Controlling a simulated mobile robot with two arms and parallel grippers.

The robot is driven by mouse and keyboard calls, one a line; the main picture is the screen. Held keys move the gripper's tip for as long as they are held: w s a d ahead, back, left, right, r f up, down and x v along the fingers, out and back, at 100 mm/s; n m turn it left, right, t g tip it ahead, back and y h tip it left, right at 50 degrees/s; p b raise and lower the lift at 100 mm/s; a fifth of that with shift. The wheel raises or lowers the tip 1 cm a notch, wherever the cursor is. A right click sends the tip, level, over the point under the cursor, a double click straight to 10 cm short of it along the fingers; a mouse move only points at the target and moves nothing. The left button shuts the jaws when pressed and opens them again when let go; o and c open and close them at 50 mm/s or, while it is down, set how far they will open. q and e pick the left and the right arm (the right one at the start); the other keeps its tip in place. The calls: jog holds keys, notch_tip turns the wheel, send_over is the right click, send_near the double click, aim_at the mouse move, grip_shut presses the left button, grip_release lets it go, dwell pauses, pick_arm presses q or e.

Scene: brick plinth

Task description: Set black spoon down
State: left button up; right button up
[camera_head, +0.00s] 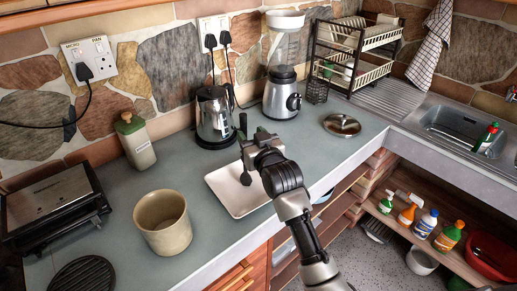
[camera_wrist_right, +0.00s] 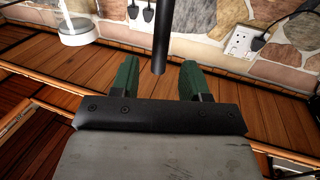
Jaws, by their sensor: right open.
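The black spoon (camera_head: 246,177) is upright or nearly so, with its dark lower end in front of the white rectangular tray (camera_head: 239,206) on the counter. I cannot tell whether it touches the tray. My right gripper (camera_head: 253,143) is above the tray, around the spoon's upper part. In the right wrist view, the spoon's black handle (camera_wrist_right: 162,40) comes down between the two green fingertips of my right gripper (camera_wrist_right: 158,72), with gaps on both sides. The jaws are open. My left gripper is not in view.
A beige pot (camera_head: 162,222) stands left of the tray. A steel kettle (camera_head: 214,116) and a blender (camera_head: 283,95) stand behind it. A pan lid (camera_head: 341,124) lies to the right. The counter's front edge is close to the tray.

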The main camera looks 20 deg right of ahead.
jog(key=shift+s+d+b, duration=0.1)
jog(key=shift+s+b, duration=0.25)
jog(key=shift+s, duration=1.95)
